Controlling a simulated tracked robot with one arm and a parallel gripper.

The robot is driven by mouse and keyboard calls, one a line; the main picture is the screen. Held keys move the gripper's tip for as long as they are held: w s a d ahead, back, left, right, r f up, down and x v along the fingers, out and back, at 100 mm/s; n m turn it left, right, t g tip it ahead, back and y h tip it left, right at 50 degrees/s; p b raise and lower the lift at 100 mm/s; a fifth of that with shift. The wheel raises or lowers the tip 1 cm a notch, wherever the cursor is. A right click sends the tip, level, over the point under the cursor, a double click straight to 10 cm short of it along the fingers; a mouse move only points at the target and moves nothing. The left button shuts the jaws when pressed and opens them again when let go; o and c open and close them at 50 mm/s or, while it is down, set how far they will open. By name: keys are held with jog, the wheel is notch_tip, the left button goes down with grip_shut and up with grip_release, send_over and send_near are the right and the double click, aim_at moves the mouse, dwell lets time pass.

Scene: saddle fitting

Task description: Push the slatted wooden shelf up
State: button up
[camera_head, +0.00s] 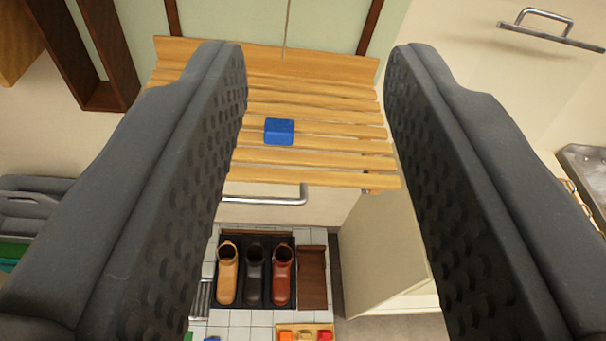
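The slatted wooden shelf (320,160) is light wood and juts out from the wall, seen from above between and beyond my fingers. It looks folded down roughly level, though its exact tilt is hard to tell. A small blue block (279,131) rests on its slats. My gripper (312,65) is wide open and empty, with one dark padded finger on each side of the picture. The left finger covers part of the shelf's left side. The right fingertip is close to the shelf's right edge; I cannot tell whether it touches.
A metal rail (270,200) runs below the shelf. Lower down, several boots (255,275) stand on a black tray, beside a brown board (312,278). A pale cabinet (380,250) stands at the right, with a metal handle (548,28) above. A dark wooden frame (95,95) hangs upper left.

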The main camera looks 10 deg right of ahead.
aim_at(259, 198)
jog(key=w+d+f+n+t+b, duration=0.25)
jog(key=w+f+n, duration=0.3)
jog(key=f, duration=0.35)
jog(key=w+d+f+n+t+b, duration=0.1)
jog(key=w+d+f+n+b, duration=0.1)
jog(key=w+f+n+b, duration=0.5)
jog(key=s+f+n+g+y+b, duration=0.15)
jog(key=f+n+y, duration=0.35)
jog(key=f, duration=0.9)
jog(key=s+f+n+y+b, duration=0.2)
jog(key=f+n+y, duration=0.25)
jog(key=f, duration=0.95)
jog(key=shift+n+h, duration=0.25)
jog(key=shift+n, duration=0.05)
jog(key=x, duration=0.7)
jog(key=p+x, duration=0.1)
jog(key=x, duration=0.5)
jog(key=shift+w+a+r, duration=0.25)
jog(key=shift+a+r, duration=0.05)
jog(key=shift+a, duration=0.05)
grip_shut()
